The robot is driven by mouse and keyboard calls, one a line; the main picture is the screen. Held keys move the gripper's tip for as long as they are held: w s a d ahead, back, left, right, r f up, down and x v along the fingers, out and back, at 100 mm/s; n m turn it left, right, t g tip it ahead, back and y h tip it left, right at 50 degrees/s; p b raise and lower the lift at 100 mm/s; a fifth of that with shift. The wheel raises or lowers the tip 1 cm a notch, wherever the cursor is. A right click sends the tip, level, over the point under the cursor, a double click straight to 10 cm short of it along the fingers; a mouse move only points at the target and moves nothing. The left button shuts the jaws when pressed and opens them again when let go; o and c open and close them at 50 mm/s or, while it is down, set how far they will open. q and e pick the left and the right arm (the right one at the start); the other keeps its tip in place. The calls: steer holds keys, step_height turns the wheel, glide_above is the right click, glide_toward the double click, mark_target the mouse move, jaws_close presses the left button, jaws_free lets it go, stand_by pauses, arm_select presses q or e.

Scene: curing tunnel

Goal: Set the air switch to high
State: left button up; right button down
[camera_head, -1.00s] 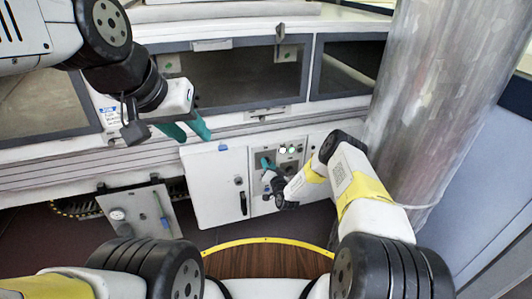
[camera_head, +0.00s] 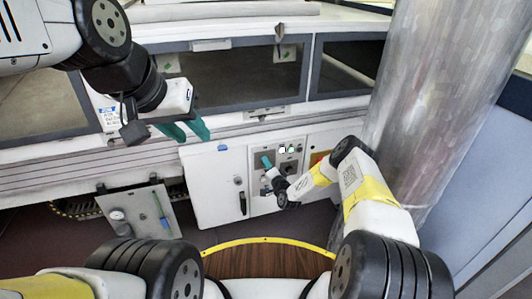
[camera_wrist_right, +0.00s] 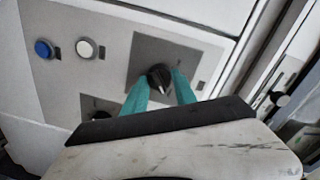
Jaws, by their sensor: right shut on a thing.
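The air switch is a black rotary knob (camera_wrist_right: 159,77) on a dark grey square plate (camera_wrist_right: 178,58) in the right wrist view. A light mark shows on the knob. My right gripper (camera_wrist_right: 162,80) has its teal fingers on either side of the knob and is shut on it. In the head view the right gripper (camera_head: 267,162) is at the control panel (camera_head: 262,203), and its fingers hide the knob. I cannot read a high or low marking. My left gripper (camera_head: 194,138) is open and empty, in front of the machine, away from the panel.
A second black knob (camera_wrist_right: 98,114), a blue button (camera_wrist_right: 44,48) and a white button (camera_wrist_right: 86,48) sit near the switch. A white cabinet door (camera_head: 214,185) adjoins the panel on the left. A thick metal column (camera_head: 425,100) stands close to my right arm.

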steer(key=shift+s+a, duration=0.2)
steer(key=shift+a, duration=0.25)
steer(key=c, duration=1)
jaws_free()
steer(key=shift+w+d, duration=0.1)
steer(key=shift+d, duration=0.05)
steer(key=shift+d, duration=0.1)
steer(key=v, duration=0.7)
steer(key=shift+s, duration=0.45)
steer(key=shift+r, duration=0.1)
